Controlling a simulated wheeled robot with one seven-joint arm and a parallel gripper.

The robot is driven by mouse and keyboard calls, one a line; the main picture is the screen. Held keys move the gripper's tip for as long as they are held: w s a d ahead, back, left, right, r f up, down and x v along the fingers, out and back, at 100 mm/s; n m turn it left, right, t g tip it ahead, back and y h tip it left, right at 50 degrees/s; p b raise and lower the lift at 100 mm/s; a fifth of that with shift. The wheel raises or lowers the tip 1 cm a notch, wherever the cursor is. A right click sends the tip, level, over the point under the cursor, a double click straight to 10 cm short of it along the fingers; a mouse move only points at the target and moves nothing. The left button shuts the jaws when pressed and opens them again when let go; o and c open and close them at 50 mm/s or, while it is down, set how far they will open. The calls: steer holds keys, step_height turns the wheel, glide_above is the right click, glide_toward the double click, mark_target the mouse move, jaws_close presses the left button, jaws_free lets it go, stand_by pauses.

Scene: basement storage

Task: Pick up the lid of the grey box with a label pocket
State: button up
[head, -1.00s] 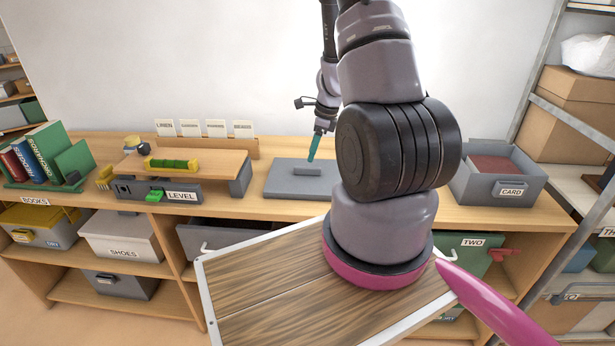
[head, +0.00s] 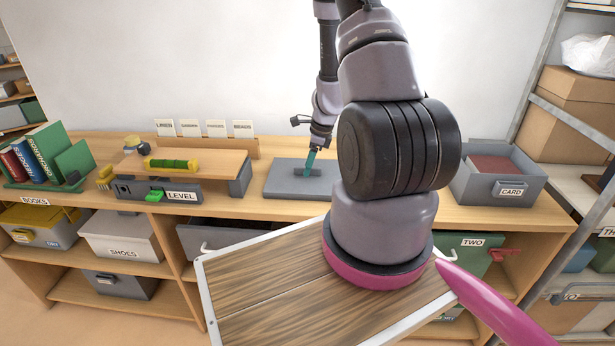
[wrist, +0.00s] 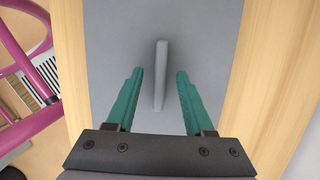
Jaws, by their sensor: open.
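A flat grey lid (head: 285,189) with a raised bar handle (head: 303,172) lies on the wooden counter in the head view. In the wrist view the lid (wrist: 205,30) fills the middle, with its handle (wrist: 161,65) running lengthwise. My gripper (head: 309,170) is at the handle, pointing down. In the wrist view its two teal fingers (wrist: 160,74) are open, one on each side of the handle, with a gap on both sides. I cannot tell how far down the fingertips reach. An open grey box (head: 530,187) labelled CARD stands to the right with reddish contents.
Left of the lid is a grey box labelled LEVEL (head: 214,190) under a wooden board (head: 215,160) with a spirit level. Books (head: 40,158) stand at far left. Small label cards stand behind. A wood-topped panel (head: 265,290) is in front of the counter.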

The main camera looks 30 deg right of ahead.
steer(key=shift+f, duration=0.15)
jaws_close()
stand_by(0.4)
